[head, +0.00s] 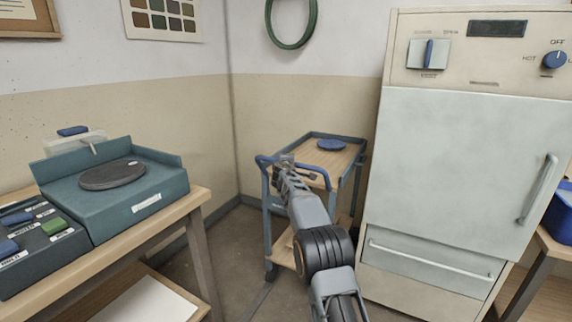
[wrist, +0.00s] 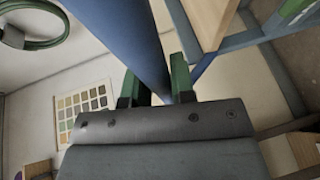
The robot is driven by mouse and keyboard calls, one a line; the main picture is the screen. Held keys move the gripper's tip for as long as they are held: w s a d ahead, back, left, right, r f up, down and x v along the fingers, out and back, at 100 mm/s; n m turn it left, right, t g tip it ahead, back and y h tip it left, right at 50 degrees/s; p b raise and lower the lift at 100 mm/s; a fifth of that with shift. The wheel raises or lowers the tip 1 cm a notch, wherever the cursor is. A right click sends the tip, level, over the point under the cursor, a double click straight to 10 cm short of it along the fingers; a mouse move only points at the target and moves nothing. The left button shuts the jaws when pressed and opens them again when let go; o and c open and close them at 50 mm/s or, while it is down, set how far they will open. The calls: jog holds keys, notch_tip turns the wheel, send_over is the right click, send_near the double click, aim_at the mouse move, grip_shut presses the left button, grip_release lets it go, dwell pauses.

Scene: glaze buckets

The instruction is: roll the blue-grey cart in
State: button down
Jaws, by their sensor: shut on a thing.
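The blue-grey cart (head: 342,162) stands in the corner between the wall and the tall cream cabinet. It has a wooden top shelf, a lower wooden shelf and a blue push handle (head: 318,167) on its near side. In the wrist view, the green fingertips (wrist: 155,82) sit on either side of the blue handle bar (wrist: 125,35). My arm hides part of the cart's front and lower shelf.
The cream cabinet (head: 455,160), with a handle and knobs, stands close to the cart's right. A wooden bench (head: 190,207) with a teal wheel unit (head: 125,205) and a control box (head: 40,240) is at the left. Some floor (head: 225,260) is free between bench and cart.

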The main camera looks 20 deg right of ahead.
jog(key=shift+r, duration=0.3)
jog(key=c, duration=1.4)
grip_release()
jog(key=shift+w+d, duration=0.1)
jog(key=shift+o, duration=1)
jog(key=shift+w+d+f, duration=0.1)
jog(key=shift+f, duration=0.05)
jog(key=shift+o, duration=1.1)
jog(key=shift+f, duration=0.1)
jog(key=shift+s+a+b, duration=0.35)
jog(key=shift+s+b, duration=0.25)
jog(key=shift+b, duration=0.15)
jog(key=b+v, duration=0.5)
jog(key=v, duration=0.7)
jog(key=shift+s, duration=0.3)
